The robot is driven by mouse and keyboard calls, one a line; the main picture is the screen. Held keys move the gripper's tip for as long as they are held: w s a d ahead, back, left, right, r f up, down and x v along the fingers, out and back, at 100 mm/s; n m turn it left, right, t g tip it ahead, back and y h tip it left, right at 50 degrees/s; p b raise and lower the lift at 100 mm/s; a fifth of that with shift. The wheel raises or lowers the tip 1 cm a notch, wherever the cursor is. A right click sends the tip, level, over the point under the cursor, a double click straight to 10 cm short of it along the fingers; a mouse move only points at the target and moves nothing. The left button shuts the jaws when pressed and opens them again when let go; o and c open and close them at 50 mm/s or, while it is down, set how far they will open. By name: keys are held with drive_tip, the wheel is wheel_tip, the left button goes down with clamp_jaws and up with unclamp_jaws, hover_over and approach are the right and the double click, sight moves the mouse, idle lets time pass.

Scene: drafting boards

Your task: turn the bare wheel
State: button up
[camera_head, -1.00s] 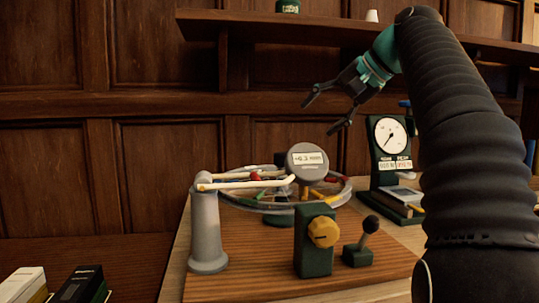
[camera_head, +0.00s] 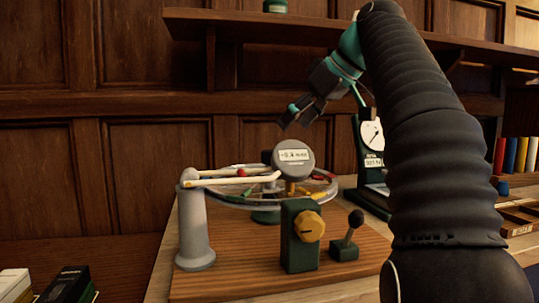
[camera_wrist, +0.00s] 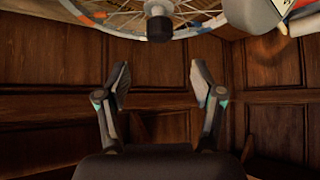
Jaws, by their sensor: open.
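The bare spoked wheel (camera_head: 328,187) lies roughly flat above a wooden board, with a clear-looking rim and coloured pieces around it. Its rim (camera_wrist: 192,30) and spokes cross the top of the wrist view, with a dark round hub end (camera_wrist: 160,26). My gripper (camera_head: 300,112) is above the wheel and apart from it. In the wrist view my gripper (camera_wrist: 160,78) has its two fingers spread with nothing between them. Part of the wheel is hidden behind the gauge and the yellow-knob block in the head view.
A green block with a yellow knob (camera_head: 309,226) and a black-knobbed lever (camera_head: 347,237) stand in front. A dial gauge (camera_head: 372,135) stands right, partly behind my arm. A shelf (camera_head: 300,29) runs above.

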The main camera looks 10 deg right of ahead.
sight(271, 151)
drive_tip(key=b+x, duration=0.2)
drive_tip(key=x, duration=0.8)
drive_tip(key=shift+w+a+f+b, duration=0.1)
drive_tip(key=shift+f+b, duration=0.1)
drive_tip(key=shift+b, duration=0.1)
